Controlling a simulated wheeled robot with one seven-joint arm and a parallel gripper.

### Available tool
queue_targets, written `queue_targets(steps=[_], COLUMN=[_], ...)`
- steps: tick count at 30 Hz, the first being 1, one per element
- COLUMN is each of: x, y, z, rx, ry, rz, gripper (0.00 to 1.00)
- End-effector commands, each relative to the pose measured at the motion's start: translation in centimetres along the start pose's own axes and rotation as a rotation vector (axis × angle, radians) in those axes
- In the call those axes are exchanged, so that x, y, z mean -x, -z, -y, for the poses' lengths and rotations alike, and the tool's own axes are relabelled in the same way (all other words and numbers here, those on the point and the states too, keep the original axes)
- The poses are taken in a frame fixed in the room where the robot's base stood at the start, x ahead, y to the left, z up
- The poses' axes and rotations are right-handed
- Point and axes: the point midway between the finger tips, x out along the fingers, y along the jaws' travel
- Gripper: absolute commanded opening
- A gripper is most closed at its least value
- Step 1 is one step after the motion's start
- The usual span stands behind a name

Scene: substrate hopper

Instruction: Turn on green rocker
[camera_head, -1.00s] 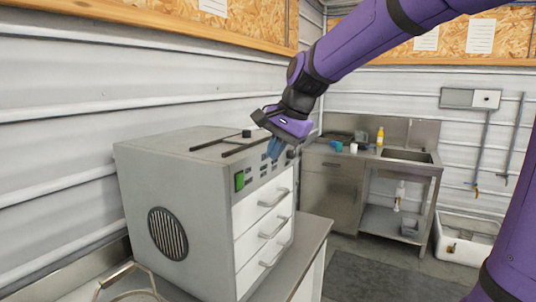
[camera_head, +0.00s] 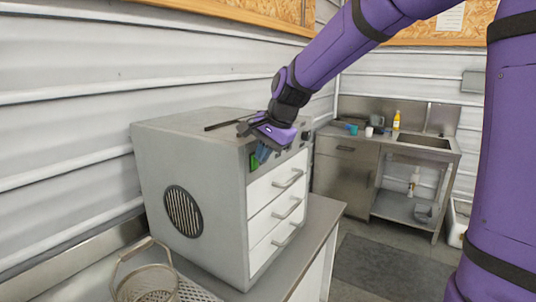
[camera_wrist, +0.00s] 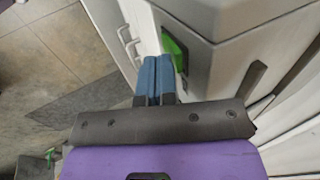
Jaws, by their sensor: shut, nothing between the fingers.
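The green rocker (camera_head: 254,162) is on the front face of the grey hopper machine (camera_head: 190,150), at its upper left corner above the white drawers. It also shows in the wrist view (camera_wrist: 174,52), just beyond my fingertips. My gripper (camera_head: 263,153) is shut and empty, its blue fingers together. In the head view the fingers are just right of the rocker and cover part of the panel. In the wrist view the fingertips (camera_wrist: 158,60) are beside the rocker's left edge. I cannot tell whether they touch it.
White drawers with handles (camera_head: 275,208) fill the machine's front below the panel. A wire basket (camera_head: 150,284) stands on the bench at lower left. A steel sink unit (camera_head: 385,165) stands behind at right. The floor with a dark mat (camera_head: 390,264) is open.

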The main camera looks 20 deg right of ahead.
Motion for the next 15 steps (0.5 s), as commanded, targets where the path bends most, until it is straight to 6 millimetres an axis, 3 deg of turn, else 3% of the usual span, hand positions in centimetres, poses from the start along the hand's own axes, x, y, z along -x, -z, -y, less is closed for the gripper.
queue_targets(steps=[15], x=[-0.12], y=[-0.02], z=[0.71], rx=[0.000], ry=[-0.003], rz=[0.001], gripper=[0.00])
